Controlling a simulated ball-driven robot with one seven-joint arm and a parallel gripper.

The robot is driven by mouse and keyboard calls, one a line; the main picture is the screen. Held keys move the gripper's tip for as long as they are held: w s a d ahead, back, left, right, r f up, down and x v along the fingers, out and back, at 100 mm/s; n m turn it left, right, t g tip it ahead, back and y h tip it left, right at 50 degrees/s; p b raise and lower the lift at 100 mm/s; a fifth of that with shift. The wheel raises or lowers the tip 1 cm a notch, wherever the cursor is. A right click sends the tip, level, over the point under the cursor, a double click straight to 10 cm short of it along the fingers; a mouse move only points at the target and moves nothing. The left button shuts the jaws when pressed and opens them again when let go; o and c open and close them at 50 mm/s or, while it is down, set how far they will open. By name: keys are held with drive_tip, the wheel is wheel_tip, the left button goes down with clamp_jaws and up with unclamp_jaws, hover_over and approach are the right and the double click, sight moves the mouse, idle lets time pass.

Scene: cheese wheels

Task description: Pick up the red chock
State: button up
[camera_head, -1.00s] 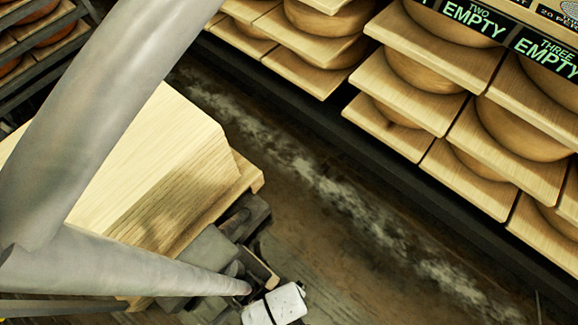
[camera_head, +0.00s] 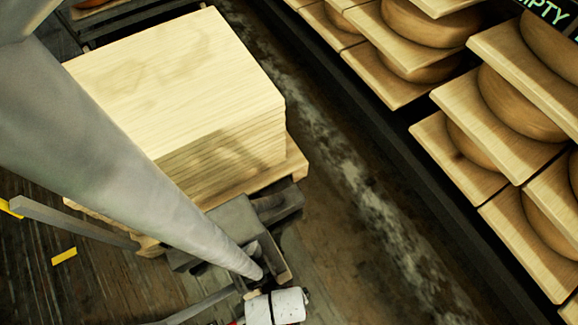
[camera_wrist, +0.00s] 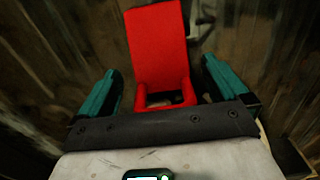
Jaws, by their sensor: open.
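The red chock (camera_wrist: 158,40) shows in the wrist view as a flat red slab with an open, frame-like end nearest my gripper. My gripper (camera_wrist: 160,66) is open, with one teal finger on each side of the chock. A gap shows between each finger and the red sides, and I cannot tell how far below or ahead the chock lies. The fingers are out of that picture, and only a tiny red bit shows beside the wrist.
A stack of pale boards (camera_head: 180,80) rests on a wooden pallet (camera_head: 297,165), close to my arm. Shelves of cheese wheels (camera_head: 515,105) stand at the right. The dark floor aisle (camera_head: 370,220) between them is clear. A yellow mark (camera_head: 64,256) lies on the floor at left.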

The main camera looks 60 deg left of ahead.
wheel_tip(320, 180, down, 2)
drive_tip(key=shift+f+b, duration=0.25)
drive_tip(key=shift+b, duration=0.25)
drive_tip(key=shift+r, duration=0.15)
drive_tip(key=c, duration=1.4)
